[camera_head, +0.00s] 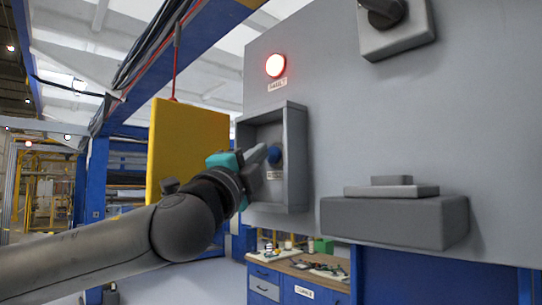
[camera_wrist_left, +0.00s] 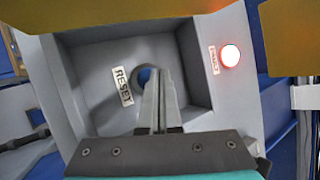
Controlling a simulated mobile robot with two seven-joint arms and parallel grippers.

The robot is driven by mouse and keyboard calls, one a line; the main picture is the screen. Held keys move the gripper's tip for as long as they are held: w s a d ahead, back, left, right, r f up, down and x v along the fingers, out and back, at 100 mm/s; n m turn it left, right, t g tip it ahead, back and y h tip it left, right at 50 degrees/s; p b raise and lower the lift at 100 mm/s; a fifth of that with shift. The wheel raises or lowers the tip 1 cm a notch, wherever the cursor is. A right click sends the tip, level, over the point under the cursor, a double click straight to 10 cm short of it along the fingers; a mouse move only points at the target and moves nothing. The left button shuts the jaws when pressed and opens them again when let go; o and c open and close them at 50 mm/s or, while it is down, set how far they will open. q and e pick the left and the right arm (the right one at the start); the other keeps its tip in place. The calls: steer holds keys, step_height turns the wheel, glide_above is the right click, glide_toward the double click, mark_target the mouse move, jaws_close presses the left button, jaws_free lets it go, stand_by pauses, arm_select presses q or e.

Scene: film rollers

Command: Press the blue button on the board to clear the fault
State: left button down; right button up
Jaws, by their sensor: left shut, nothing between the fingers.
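The grey board (camera_head: 330,125) carries a recessed box (camera_head: 296,160) with the blue button (camera_head: 274,156) inside. In the left wrist view, the blue button (camera_wrist_left: 146,74) shows partly behind my fingers, next to a RESET label (camera_wrist_left: 122,86). My left gripper (camera_head: 264,153) is shut and empty, its fingertips inside the recess, right in front of the button. I cannot tell whether the tips touch it. The fault lamp (camera_head: 275,66) above the box glows red; it also shows in the left wrist view (camera_wrist_left: 229,55). My right gripper is not in view.
A yellow panel (camera_head: 185,140) hangs on a red line just left of the box. A grey block (camera_head: 395,218) juts from the board at the right, with a dark knob (camera_head: 384,10) above. A blue workbench (camera_head: 300,288) stands below.

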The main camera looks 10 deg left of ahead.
arm_select(q)
steer(key=shift+w+d, duration=0.3)
steer(key=shift+w, duration=0.15)
stand_by(0.9)
steer(key=shift+s, duration=0.1)
steer(key=shift+s+a, duration=0.5)
steer(key=shift+s, duration=0.1)
steer(key=shift+a, duration=0.1)
steer(key=s+a, duration=0.1)
steer(key=s, duration=0.1)
steer(key=s+a+b, duration=0.1)
steer(key=s+a, duration=0.1)
stand_by(0.5)
